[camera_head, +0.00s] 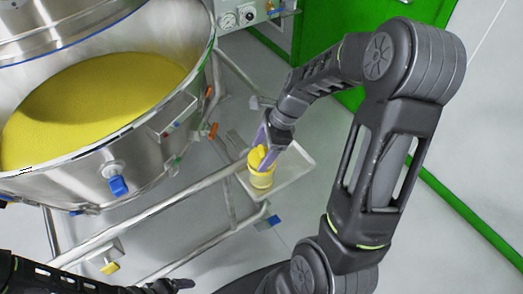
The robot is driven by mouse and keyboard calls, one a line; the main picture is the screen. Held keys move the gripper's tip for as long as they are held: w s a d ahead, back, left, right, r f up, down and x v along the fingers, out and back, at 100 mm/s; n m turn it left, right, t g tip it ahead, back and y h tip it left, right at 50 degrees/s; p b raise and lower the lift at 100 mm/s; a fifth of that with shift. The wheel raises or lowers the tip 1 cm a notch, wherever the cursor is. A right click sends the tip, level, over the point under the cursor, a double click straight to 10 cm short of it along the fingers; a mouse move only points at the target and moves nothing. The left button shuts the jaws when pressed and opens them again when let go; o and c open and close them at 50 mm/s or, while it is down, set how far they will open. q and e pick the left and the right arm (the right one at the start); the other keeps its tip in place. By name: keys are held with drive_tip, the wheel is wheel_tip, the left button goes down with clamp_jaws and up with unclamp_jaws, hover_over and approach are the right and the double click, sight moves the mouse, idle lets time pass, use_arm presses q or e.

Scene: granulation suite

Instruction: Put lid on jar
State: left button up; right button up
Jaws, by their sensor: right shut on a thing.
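The jar (261,179) is a small clear container with yellow in it. It stands upright on a pale tray (293,176) beside the steel vessel. My right gripper (262,150), with purple fingers, reaches down over the jar and is shut on the yellow lid (257,157). The lid is at the jar's mouth and looks tilted; whether it touches the rim I cannot tell. The fingers hide part of the lid. My left arm shows dark at the bottom left edge; its gripper (178,286) is low in the view, its jaws unclear.
A large steel vessel (130,165) with yellow powder (90,105) fills the left. Steel rails (160,208) run between it and the tray. A panel with gauges (240,15) is at the top. Grey floor (445,225) lies open at the right.

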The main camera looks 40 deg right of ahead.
drive_tip(key=shift+f+b, duration=0.4)
drive_tip(key=shift+f, duration=0.3)
drive_tip(key=o, duration=1.4)
drive_tip(key=shift+r, duration=0.1)
drive_tip(key=v, duration=0.7)
drive_tip(key=shift+d+r, duration=0.1)
drive_tip(key=shift+r, duration=0.25)
